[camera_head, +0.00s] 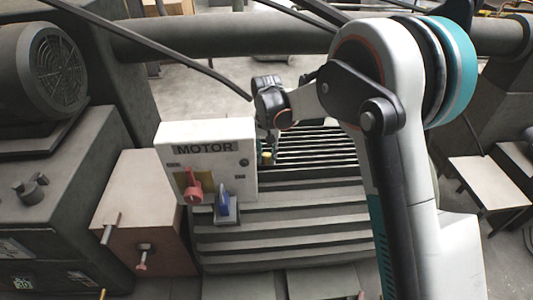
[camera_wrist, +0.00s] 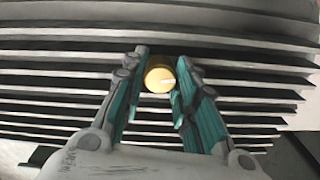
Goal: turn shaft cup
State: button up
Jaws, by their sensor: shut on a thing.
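The shaft cup, a small yellow round piece (camera_wrist: 159,78), sits between my fingers in the wrist view, in front of a dark gap in the grey ribbed housing (camera_wrist: 60,70). My gripper (camera_wrist: 161,64) has a teal-padded finger on each side of it and is shut on it. In the head view my gripper (camera_head: 268,145) points down behind the right end of the white motor box (camera_head: 227,150). The yellow cup (camera_head: 267,157) shows there as a small spot at the fingertips. Any turn of the cup cannot be told.
The motor box carries a red handle (camera_head: 193,188) and a blue switch (camera_head: 225,207) on its front. A brown box with knobs (camera_head: 140,215) stands to its left. A large grey pipe (camera_head: 225,38) crosses behind. Grey ribs (camera_head: 290,215) fill the space below my gripper.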

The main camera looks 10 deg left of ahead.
aim_at(266, 155)
dwell(0.3)
jog(key=o, duration=1)
jog(key=shift+o, duration=0.2)
notch_tip(266, 155, up, 12)
